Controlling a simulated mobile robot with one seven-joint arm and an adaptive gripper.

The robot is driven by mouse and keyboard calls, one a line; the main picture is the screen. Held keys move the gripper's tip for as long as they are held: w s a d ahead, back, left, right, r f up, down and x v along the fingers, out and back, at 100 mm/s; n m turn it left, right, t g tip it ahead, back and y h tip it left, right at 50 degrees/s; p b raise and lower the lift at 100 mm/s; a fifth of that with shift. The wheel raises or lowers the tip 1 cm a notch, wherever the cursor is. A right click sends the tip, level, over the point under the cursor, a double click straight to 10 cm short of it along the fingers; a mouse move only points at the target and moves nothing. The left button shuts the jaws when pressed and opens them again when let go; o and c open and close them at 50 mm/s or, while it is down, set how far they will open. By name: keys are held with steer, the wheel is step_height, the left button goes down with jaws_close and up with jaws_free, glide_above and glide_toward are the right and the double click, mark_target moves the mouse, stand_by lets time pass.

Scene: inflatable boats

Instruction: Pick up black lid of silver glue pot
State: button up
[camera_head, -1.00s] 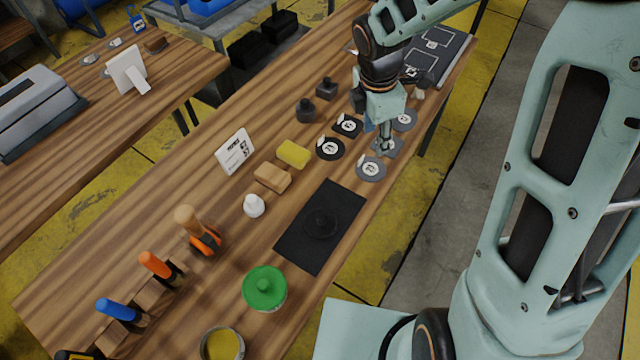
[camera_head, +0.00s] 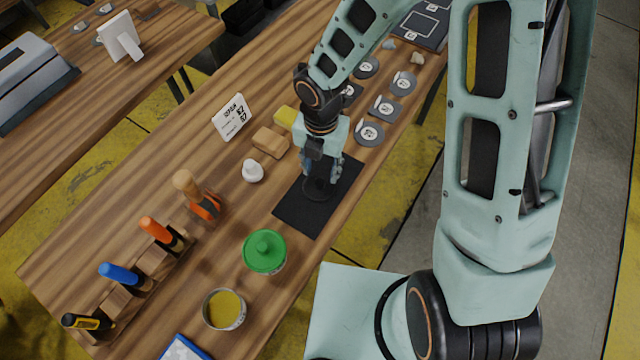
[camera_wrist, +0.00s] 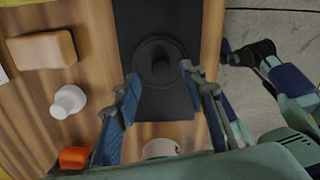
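The black lid (camera_head: 318,189) is a round disc lying on a black mat (camera_head: 296,213) on the wooden table. In the wrist view the lid (camera_wrist: 158,62) shows with a raised knob at its middle. My gripper (camera_head: 322,172) is just above the lid, pointing down, and partly hides it. In the wrist view the fingers of my gripper (camera_wrist: 161,76) are spread apart with nothing between them, at the near edge of the lid. An open silver pot (camera_head: 224,310) with yellow contents stands near the table's front edge, without a lid on it.
A pot with a green lid (camera_head: 264,252) stands between the mat and the open pot. A white bottle top (camera_head: 252,171), a tan block (camera_head: 270,142) and a yellow sponge (camera_head: 286,117) lie left of the mat. Several handled tools stand at the left. Grey discs (camera_head: 369,133) lie beyond the mat.

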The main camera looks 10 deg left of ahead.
mark_target(320, 181)
step_height(320, 181, down, 4)
steer(key=shift+f, duration=0.2)
steer(key=c, duration=1)
